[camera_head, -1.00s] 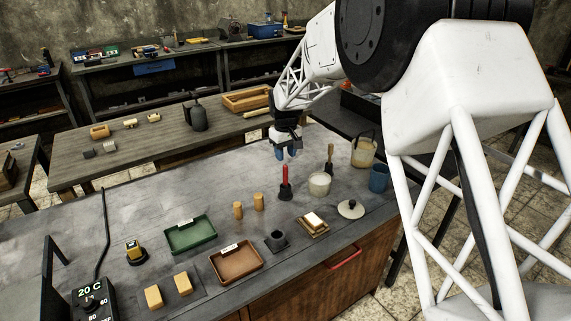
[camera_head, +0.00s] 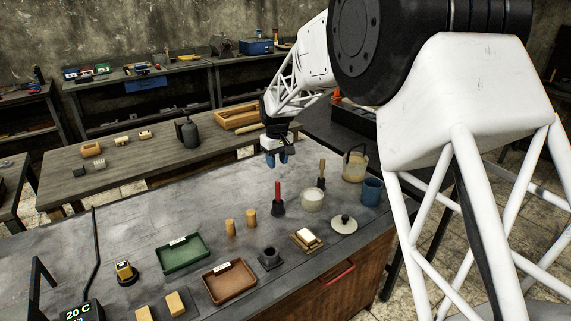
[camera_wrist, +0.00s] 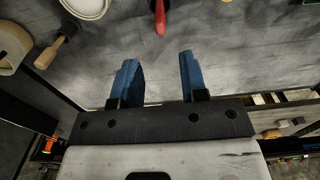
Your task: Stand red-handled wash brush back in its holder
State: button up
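The red-handled wash brush (camera_head: 277,191) stands upright on the grey bench, handle up, with a dark wide foot. In the wrist view its red handle (camera_wrist: 159,20) shows at the top edge, ahead of the gap between my fingers. A small dark cup on a square base (camera_head: 269,257), which looks like the holder, stands nearer the front of the bench; its opening looks empty. My gripper (camera_head: 277,160) is above and behind the brush, apart from it. Its blue fingers (camera_wrist: 159,70) are open with nothing between them.
A white pot (camera_head: 312,199) and a wooden-handled brush (camera_head: 321,176) stand right of the red brush. Two wooden cylinders (camera_head: 251,218) stand to its left. A green tray (camera_head: 184,253), brown tray (camera_head: 229,281) and lidded dish (camera_head: 344,225) lie nearer the front.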

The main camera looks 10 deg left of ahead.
jog(key=s+d+r+m+t, duration=0.1)
jog(key=s+d+r+m, duration=0.1)
jog(key=s+d+r, duration=0.7)
jog(key=s+d+r+m, duration=0.2)
jog(key=s+d+r, duration=0.3)
jog(key=s+d, duration=0.75)
jog(key=s+d+f+m, duration=0.1)
jog(key=s+d, duration=0.4)
jog(key=s, duration=0.4)
jog(key=s+d+f+m+t, duration=0.1)
jog(key=s+d+m, duration=0.1)
jog(key=s+d, duration=0.3)
jog(key=s+d+f+m, duration=0.1)
jog(key=s+d, duration=0.4)
jog(key=s, duration=0.9)
jog(key=shift+d+m+t, duration=0.15)
jog(key=shift+m+t, duration=0.15)
jog(key=shift+m, duration=0.3)
